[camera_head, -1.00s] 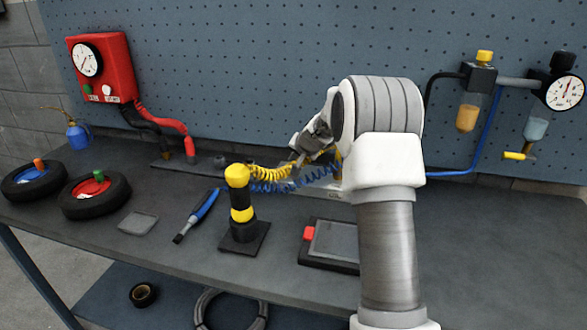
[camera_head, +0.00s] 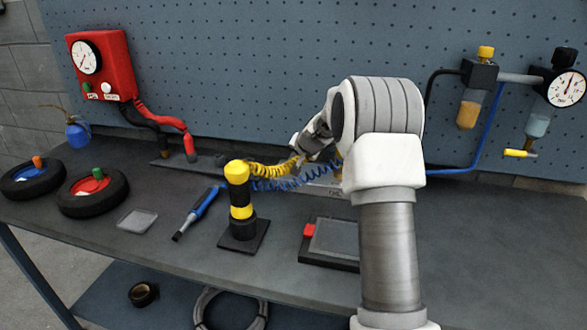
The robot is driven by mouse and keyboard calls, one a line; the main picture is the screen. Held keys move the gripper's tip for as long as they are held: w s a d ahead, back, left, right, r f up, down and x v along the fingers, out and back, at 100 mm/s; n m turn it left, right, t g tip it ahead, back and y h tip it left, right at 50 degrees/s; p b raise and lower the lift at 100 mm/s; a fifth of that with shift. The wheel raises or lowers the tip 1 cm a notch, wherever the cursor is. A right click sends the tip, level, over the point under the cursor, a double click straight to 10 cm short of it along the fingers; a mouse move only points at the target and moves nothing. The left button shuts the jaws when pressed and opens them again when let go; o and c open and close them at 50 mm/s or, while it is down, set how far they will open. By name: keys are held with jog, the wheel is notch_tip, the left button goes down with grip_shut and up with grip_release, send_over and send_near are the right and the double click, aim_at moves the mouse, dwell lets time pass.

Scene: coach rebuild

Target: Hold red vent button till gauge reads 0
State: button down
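A small red block (camera_head: 309,230), which may be the red button, sits at the left edge of a dark flat box with a grey panel (camera_head: 335,238) on the bench. One round white gauge (camera_head: 86,57) is on the red wall box at the left. Another gauge (camera_head: 567,88) hangs on the pegboard at the right. Both dials are too small to read. My gripper (camera_head: 303,152) is beyond my forearm, near the yellow and blue coiled hoses; its fingers are mostly hidden, so I cannot tell its opening or contact.
A yellow-black post (camera_head: 239,205) stands left of the flat box. A blue-handled tool (camera_head: 197,212), a grey pad (camera_head: 137,220) and two wheels (camera_head: 93,192) lie to the left. Filter bowls (camera_head: 470,110) hang at the right. The bench's right side (camera_head: 480,240) is clear.

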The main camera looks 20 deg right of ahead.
jog(key=shift+f+b, duration=0.55)
jog(key=shift+f, duration=0.05)
dwell(1.6)
jog(key=shift+r, duration=0.15)
dwell(2.0)
jog(key=shift+r+p, duration=0.65)
jog(key=shift+r, duration=0.2)
jog(key=shift+r+p, duration=1.8)
jog(key=shift+r, duration=0.7)
